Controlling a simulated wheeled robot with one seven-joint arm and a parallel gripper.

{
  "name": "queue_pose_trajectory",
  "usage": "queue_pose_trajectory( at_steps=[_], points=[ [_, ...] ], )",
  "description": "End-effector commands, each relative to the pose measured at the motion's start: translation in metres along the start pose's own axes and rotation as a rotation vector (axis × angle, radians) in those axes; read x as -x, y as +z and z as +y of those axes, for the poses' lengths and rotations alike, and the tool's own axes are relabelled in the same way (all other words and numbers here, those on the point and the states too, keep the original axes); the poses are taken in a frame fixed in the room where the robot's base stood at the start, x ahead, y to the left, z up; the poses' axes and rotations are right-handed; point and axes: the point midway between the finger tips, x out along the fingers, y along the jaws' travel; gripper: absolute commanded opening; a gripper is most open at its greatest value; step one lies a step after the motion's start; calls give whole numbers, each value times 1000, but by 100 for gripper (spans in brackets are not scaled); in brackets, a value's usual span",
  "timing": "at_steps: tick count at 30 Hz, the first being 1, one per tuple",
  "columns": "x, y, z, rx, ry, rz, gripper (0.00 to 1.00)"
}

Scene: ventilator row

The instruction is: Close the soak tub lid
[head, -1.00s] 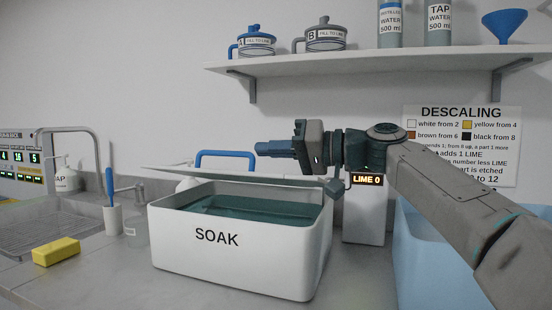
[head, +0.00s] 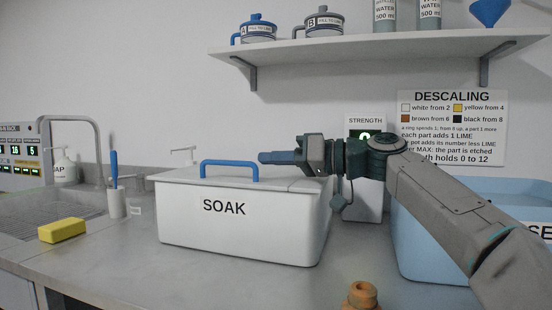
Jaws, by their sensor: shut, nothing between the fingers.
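The soak tub (head: 243,225) is a white box marked SOAK on the counter in the head view. Its pale lid (head: 285,180) lies flat over the tub's top, with a blue handle (head: 229,163) standing up from it. The lid looks closed, and the inside of the tub is hidden. My gripper (head: 264,157) reaches in from the right, its blue fingers shut and empty, just right of the handle and above the lid. I cannot tell whether the fingers touch the handle.
A yellow sponge (head: 62,230) and a brush holder (head: 116,201) stand left of the tub, by the sink (head: 55,190). A blue bin (head: 425,250) is at right. An orange-brown object (head: 361,295) is at the front edge. A shelf (head: 350,50) hangs above.

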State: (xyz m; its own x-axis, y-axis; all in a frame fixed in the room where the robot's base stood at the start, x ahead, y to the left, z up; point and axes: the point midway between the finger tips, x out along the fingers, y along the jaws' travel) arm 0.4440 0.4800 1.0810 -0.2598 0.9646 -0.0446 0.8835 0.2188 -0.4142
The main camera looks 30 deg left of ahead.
Motion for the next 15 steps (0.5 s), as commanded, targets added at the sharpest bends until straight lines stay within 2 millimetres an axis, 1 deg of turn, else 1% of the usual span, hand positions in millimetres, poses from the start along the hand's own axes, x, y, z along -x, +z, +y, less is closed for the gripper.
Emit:
queue_pose_trajectory(
  at_steps=[9,12,15],
  points=[
    [-4,3,-2,-3,-8,-9,0],
    [-4,0,-2,-3,-9,-9,0],
    [-3,-8,-3,-3,-9,-8,0]
  ],
)
